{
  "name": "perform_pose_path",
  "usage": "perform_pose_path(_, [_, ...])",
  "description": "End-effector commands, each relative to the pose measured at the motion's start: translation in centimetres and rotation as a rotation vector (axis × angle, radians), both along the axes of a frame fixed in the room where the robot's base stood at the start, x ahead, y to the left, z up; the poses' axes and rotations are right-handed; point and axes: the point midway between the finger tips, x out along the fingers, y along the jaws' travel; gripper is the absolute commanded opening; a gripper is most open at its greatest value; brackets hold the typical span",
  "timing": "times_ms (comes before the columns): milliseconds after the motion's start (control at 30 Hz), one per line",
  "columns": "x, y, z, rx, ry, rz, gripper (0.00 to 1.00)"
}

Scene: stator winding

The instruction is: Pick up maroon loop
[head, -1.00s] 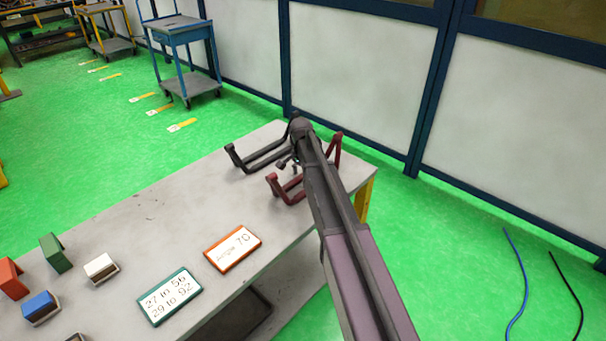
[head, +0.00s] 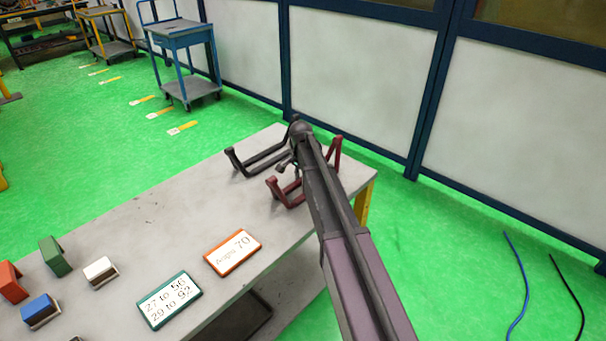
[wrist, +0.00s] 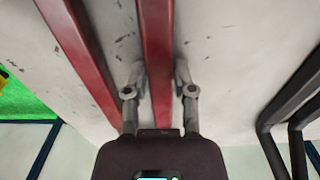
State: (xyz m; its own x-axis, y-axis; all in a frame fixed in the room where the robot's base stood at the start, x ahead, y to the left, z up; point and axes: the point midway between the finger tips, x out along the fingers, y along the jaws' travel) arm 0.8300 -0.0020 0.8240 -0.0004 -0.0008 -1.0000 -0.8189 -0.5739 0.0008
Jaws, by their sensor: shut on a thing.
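The maroon loop (head: 291,196) stands at the far right end of the grey table, partly hidden behind my arm in the head view. In the wrist view one maroon bar (wrist: 158,60) of the loop runs between the two fingers of my gripper (wrist: 160,85). The fingers are closed on this bar. A second maroon bar (wrist: 78,55) of the loop lies left of the gripper. In the head view my gripper is mostly hidden behind my arm. I cannot tell whether the loop is clear of the tabletop.
A black loop (head: 262,162) lies left of the maroon one, and its bars show right of the gripper in the wrist view (wrist: 290,100). Orange (head: 233,253) and green (head: 170,300) framed signs and several coloured blocks lie on the table (head: 165,220). A panelled wall stands behind.

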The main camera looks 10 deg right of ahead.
Motion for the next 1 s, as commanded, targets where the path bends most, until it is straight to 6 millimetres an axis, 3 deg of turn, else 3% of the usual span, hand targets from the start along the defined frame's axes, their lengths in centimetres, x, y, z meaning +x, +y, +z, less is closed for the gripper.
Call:
perform_pose_path(467, [0.0,0.0,0.7,0.001,0.001,0.0,0.0])
perform_pose_path(900, [0.0,0.0,4.2,0.0,0.0,0.0,0.0])
perform_pose_path(1000, [-3.0,0.3,3.9,0.001,0.001,0.001,0.0])
